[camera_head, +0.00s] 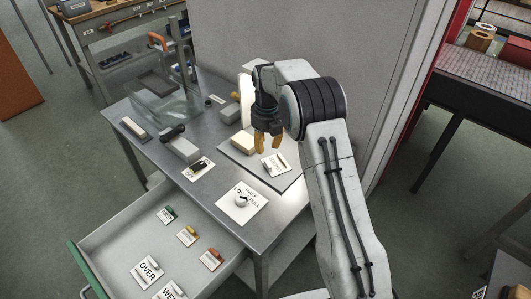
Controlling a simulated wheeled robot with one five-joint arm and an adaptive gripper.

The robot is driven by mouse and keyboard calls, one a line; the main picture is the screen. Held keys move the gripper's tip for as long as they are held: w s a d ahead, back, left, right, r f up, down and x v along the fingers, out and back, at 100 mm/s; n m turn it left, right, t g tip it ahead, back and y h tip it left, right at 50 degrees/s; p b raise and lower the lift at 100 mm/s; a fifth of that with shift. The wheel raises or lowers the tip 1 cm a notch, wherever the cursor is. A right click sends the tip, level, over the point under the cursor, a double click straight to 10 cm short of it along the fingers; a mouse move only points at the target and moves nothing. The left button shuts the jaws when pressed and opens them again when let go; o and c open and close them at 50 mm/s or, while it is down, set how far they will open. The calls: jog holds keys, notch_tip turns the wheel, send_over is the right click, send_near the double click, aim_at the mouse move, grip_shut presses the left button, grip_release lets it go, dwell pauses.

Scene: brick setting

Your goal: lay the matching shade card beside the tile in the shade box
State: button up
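My gripper (267,144) hangs over the right part of the steel table, with its two tan fingertips apart and nothing seen between them. Below it lies a grey board (258,178). A cream block (243,143) sits on the board, just left of the fingers. A small white card (275,164) with print too small to read lies on the board below and right of the fingers. A pale upright panel (246,98) stands behind, partly hidden by my arm. I cannot tell which of these is the tile, the shade box or the matching card.
A dial plate (242,203) marked LOW, HALF, FULL lies at the table's front. A clear tank (165,100) and a grey block (181,149) stand left. The open drawer (120,250) holds green, yellow and orange tabbed pieces and cards, one reading OVER (147,271).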

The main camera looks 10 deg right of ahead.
jog(key=s+d+r+m+t, duration=0.2)
jog(key=s+r+m, duration=1.5)
jog(key=s, duration=0.1)
jog(key=s+f+m, duration=0.3)
jog(key=s+m, duration=1.2)
jog(key=s, duration=0.3)
jog(key=shift+d+m+t, duration=0.15)
jog(key=shift+m+t, duration=0.25)
